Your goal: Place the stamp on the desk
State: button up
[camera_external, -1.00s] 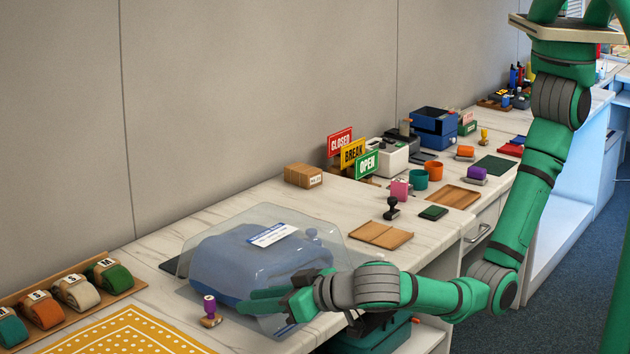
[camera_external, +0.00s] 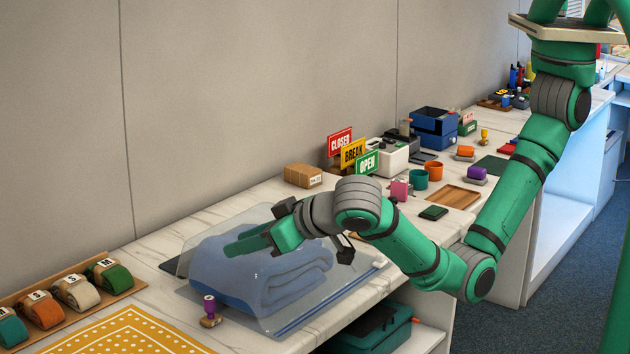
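A small stamp (camera_external: 209,311) with a purple handle and a brown base stands upright on the pale marbled desk (camera_external: 150,292), at the front left corner of a clear plastic bag. My gripper (camera_external: 236,246) is over the bag, up and to the right of this stamp and apart from it. Its green fingers point left above the folded blue cloth. Nothing is visible in it, but the view does not show whether the fingers are open or shut. The black stamp seen earlier farther right is now mostly or wholly hidden behind my wrist.
The clear bag (camera_external: 305,312) holds the blue cloth (camera_external: 215,270). A yellow dotted mat (camera_external: 130,332) and a tray of rolled cloths (camera_external: 128,290) lie left. Signs (camera_external: 352,154), a pink object (camera_external: 400,190) and a wooden tray (camera_external: 453,197) stand behind. A green case (camera_external: 385,332) sits below.

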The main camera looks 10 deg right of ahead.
aim_at(210, 298)
jog(key=w+a+n+g+h, duration=0.4)
jog(key=w+n+g+h, duration=0.1)
jog(key=n+g, duration=0.2)
jog(key=x, duration=0.5)
jog(key=d+x, duration=0.1)
jog(key=x, duration=0.4)
jog(key=s+d+x, duration=0.1)
jog(key=x, duration=0.4)
jog(key=shift+a+f, duration=0.1)
jog(key=shift+f, duration=0.4)
grip_shut()
